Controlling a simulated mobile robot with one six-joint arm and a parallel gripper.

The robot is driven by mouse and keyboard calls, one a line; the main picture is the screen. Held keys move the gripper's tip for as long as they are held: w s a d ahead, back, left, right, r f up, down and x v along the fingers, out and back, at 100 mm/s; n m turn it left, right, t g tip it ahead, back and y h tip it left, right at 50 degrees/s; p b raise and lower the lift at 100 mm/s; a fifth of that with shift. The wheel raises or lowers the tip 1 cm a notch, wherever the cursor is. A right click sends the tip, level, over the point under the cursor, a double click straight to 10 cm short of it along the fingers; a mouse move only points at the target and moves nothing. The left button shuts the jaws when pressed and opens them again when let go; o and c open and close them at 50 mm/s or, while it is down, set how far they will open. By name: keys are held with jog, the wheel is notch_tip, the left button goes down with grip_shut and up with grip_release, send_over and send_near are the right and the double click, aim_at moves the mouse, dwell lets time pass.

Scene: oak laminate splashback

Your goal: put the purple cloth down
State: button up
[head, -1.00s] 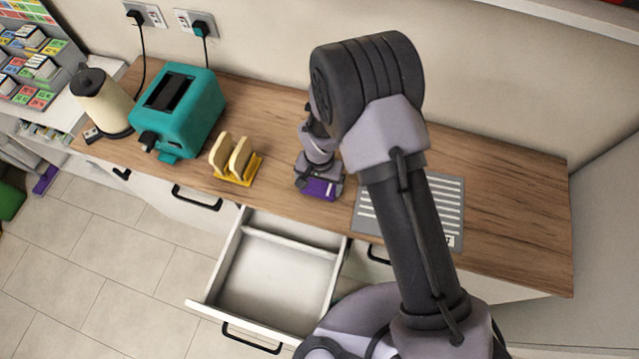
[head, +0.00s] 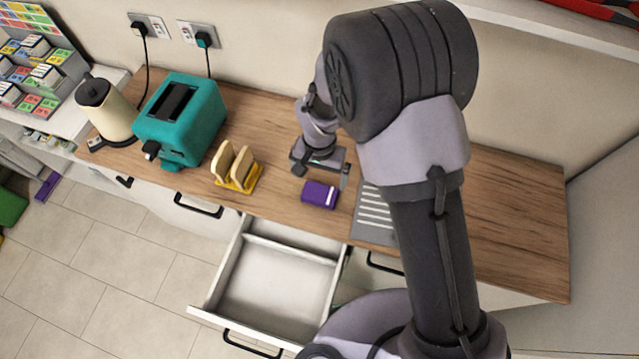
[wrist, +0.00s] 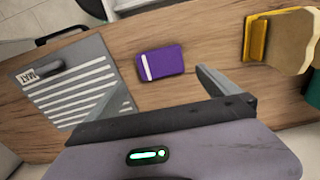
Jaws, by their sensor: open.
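The purple cloth (head: 320,194) lies folded on the wooden worktop, above the open drawer and left of the grey mat in the head view. It is a small flat block with a white stripe near one end. It also shows in the wrist view (wrist: 160,64), lying flat beyond my fingertips. My gripper (head: 322,172) is above the worktop just behind the cloth, apart from it. In the wrist view my gripper (wrist: 152,85) has its two fingers spread wide with nothing between them.
The drawer (head: 275,285) is open and empty below the worktop. A yellow rack with bread slices (head: 237,187) and a teal toaster (head: 180,122) stand to the left, with a cream kettle (head: 108,112) beyond. A grey striped mat (head: 372,232) lies right of the cloth, partly hidden by my arm.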

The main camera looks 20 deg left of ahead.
jog(key=w+d+r+m+t+y, duration=0.1)
jog(key=d+r+m, duration=0.1)
jog(key=d+r, duration=0.75)
jog(key=w+d+r+m+t+y, duration=0.1)
jog(key=d+r, duration=0.4)
jog(key=r, duration=0.9)
jog(key=s+d+r+m+t, duration=0.2)
jog(key=s+d+r+t, duration=0.1)
jog(key=s+d+r, duration=0.6)
jog(key=s+d, duration=0.3)
jog(key=shift+s+d+m+t, duration=0.3)
jog(key=shift+s+t, duration=0.1)
